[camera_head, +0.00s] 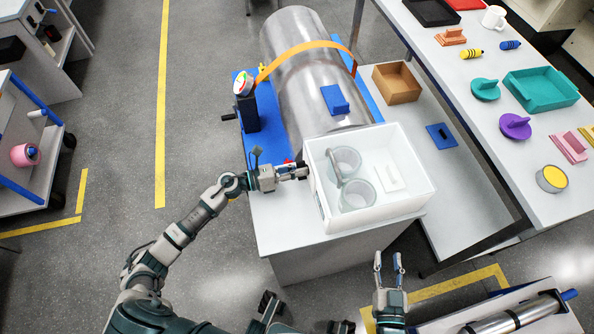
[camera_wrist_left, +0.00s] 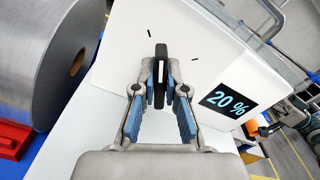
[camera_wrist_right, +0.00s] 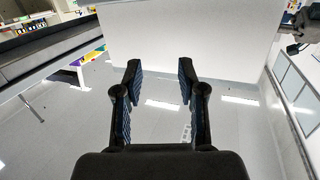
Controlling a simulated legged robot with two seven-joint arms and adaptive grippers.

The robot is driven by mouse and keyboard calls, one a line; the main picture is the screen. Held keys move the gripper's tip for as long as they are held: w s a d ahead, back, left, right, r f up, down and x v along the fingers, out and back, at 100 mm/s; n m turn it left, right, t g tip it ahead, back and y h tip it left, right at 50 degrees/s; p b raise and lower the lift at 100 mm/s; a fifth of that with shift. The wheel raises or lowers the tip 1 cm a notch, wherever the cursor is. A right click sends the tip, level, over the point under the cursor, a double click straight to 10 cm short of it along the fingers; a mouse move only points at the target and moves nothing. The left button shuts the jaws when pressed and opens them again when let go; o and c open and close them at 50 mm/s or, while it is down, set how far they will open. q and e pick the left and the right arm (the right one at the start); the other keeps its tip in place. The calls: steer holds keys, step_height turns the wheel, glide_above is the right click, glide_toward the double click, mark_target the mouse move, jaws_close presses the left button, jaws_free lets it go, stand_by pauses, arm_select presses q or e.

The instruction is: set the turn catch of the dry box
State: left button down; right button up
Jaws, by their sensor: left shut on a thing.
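The dry box (camera_head: 400,208) is a white box with a clear top on the near end of the bench; a display reading 20 % (camera_wrist_left: 224,99) is on its face. The turn catch (camera_wrist_left: 161,52) is a black bar with a white line, upright in the left wrist view. Two short black marks on the face flank its upper end. My left gripper (camera_head: 304,171) is at the box's left side, shut on the catch (camera_wrist_left: 160,88), fingers on both sides. My right gripper (camera_head: 388,260) is open and empty in front of the box; its parted fingers show in the right wrist view (camera_wrist_right: 160,80).
A large metal cylinder (camera_head: 300,75) with an orange strap (camera_head: 310,46) lies behind the box on a blue cradle. A brown open box (camera_head: 397,83) and a blue plate (camera_head: 441,136) are to the right. A table (camera_head: 455,85) with coloured parts stands further right.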

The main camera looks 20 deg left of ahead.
arm_select(q)
steer(key=n+p, duration=0.1)
steer(key=n, duration=0.1)
steer(key=shift+f+n, duration=0.15)
steer(key=shift+n, duration=0.15)
steer(key=shift+a+f+n+p, duration=0.1)
steer(key=shift+f+n+p, duration=0.05)
steer(key=shift+n+p, duration=0.35)
arm_select(e)
steer(key=s+d+f+g+h, duration=0.1)
steer(key=s+f+g, duration=0.2)
steer(key=f+g, duration=0.2)
steer(key=shift+s+d+f+h, duration=0.2)
steer(key=shift+d+f+h, duration=0.1)
steer(key=shift+d+f, duration=0.15)
arm_select(q)
steer(key=c, duration=1.2)
jaws_free()
steer(key=shift+a, duration=0.1)
arm_select(e)
steer(key=shift+w+a, duration=0.1)
steer(key=shift+a, duration=0.1)
arm_select(q)
steer(key=v, duration=1.2)
steer(key=shift+w, duration=0.1)
